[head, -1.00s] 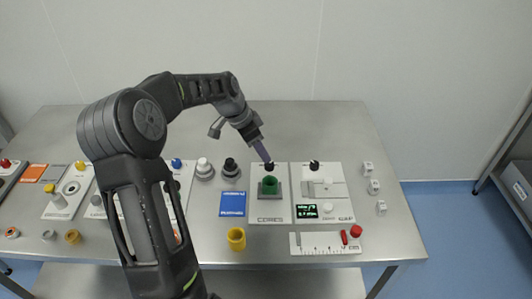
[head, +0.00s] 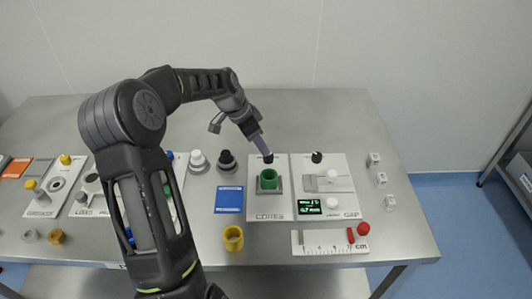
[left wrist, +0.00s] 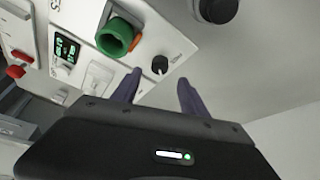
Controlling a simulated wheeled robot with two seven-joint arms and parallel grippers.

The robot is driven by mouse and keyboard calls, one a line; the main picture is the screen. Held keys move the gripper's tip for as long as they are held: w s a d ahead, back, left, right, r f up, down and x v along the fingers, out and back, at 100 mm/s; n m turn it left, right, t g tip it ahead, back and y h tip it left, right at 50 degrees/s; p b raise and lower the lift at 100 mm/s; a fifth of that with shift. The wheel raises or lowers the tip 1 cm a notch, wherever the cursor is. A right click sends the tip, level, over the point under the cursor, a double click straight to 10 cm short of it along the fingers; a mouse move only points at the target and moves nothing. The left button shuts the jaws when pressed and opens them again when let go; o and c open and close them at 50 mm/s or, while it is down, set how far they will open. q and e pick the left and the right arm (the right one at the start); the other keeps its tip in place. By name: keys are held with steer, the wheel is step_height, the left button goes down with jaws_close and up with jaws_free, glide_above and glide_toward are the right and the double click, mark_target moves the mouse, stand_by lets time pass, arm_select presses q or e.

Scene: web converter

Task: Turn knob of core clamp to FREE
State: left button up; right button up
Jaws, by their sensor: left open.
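The white CORES panel (head: 270,213) lies on the metal table and carries a green ring-shaped core (head: 268,178) in a grey holder. A small black knob (head: 268,158) sits at the panel's back edge. It also shows in the left wrist view (left wrist: 160,65), with a pale mark beside it. My left gripper (head: 265,150) reaches down to this knob from behind and left. In the left wrist view its two purple fingers (left wrist: 159,82) are apart, with the knob beyond the gap between them. I cannot tell whether they touch it. My right gripper is not in view.
The GAP panel (head: 340,212) with its own black knob (head: 316,157) and a lit display (head: 309,206) stands to the right. A blue card (head: 229,199), a yellow cup (head: 233,238), two round knobs and a ruler (head: 325,248) are nearby. White cubes stand at the right.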

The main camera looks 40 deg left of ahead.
mark_target(268, 158)
arm_select(q)
steer(key=p+x, duration=0.1)
steer(key=x, duration=0.5)
steer(key=shift+w+f, duration=0.1)
steer(key=shift+f, duration=0.1)
jaws_close()
stand_by(0.3)
